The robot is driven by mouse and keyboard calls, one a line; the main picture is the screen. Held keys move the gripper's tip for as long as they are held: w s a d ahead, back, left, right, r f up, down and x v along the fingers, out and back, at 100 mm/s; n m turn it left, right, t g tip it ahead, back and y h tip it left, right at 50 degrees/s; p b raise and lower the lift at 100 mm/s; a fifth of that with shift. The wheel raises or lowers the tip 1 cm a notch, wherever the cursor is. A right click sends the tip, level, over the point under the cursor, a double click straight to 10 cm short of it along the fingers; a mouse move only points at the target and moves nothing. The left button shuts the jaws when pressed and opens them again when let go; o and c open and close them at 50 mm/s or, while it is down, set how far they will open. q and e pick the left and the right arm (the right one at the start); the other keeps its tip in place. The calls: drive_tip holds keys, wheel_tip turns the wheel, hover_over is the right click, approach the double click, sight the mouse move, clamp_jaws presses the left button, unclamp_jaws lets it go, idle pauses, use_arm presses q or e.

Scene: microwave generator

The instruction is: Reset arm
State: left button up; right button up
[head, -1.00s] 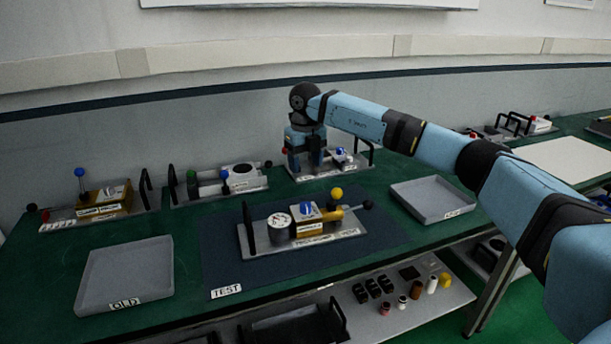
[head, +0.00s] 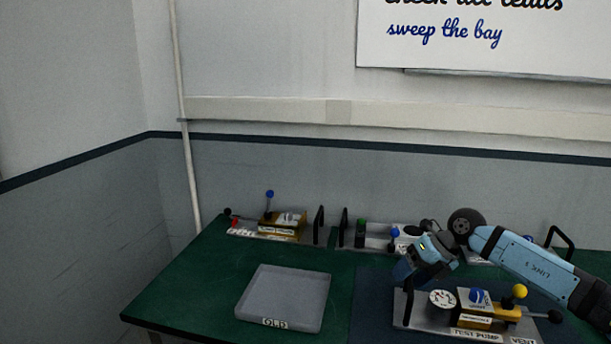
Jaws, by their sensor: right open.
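My right arm comes in from the right edge of the head view, bent at the wrist. My right gripper (head: 408,268) hangs over the left end of the test pump unit (head: 415,322), near its black handle. Its jaws are open, though the fingertips are small and partly hidden here. I see nothing held in it. The test pump has a round gauge (head: 441,300), a blue knob and a yellow ball, and stands on the dark mat (head: 368,300). My left arm and gripper do not show.
An empty grey tray marked OLD (head: 242,308) sits on the green bench (head: 200,290) at left. A unit with a blue-topped lever (head: 268,205) and another with a green knob (head: 361,232) stand along the back. Bench space left of the tray is clear.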

drive_tip(key=s+a+r+m+t+y, duration=0.2)
drive_tip(key=s+a+m+t+y, duration=0.3)
drive_tip(key=a, duration=0.3)
drive_tip(key=s+a+r+m+t+y, duration=0.35)
drive_tip(key=a+t+y, duration=0.2)
drive_tip(key=a, duration=0.25)
drive_tip(key=s+d+f+m+t+h, duration=0.2)
drive_tip(key=s+d+f+m+h, duration=0.35)
drive_tip(key=m+h, duration=0.4)
drive_tip(key=s+d+f+m+t+h, duration=0.1)
drive_tip(key=s+d+f+m+h, duration=0.5)
drive_tip(key=m, duration=0.7)
drive_tip(key=s+d+f+m+g+h, duration=0.1)
drive_tip(key=s+d+f+g, duration=0.2)
drive_tip(key=s, duration=0.4)
drive_tip(key=s+d+f+m+g, duration=0.1)
drive_tip(key=s+f+m+g, duration=0.1)
drive_tip(key=s+f+g, duration=0.45)
drive_tip(key=s+d+m+g+h, duration=0.1)
drive_tip(key=s+d+g, duration=0.1)
drive_tip(key=s, duration=0.7)
drive_tip(key=w+a+f+t+y+p, duration=0.3)
drive_tip(key=w+a+t+p, duration=0.3)
drive_tip(key=p, duration=0.4)
drive_tip(key=shift+a+n+t+p, duration=0.3)
drive_tip(key=shift+t+p, duration=0.1)
drive_tip(key=shift+t, duration=0.3)
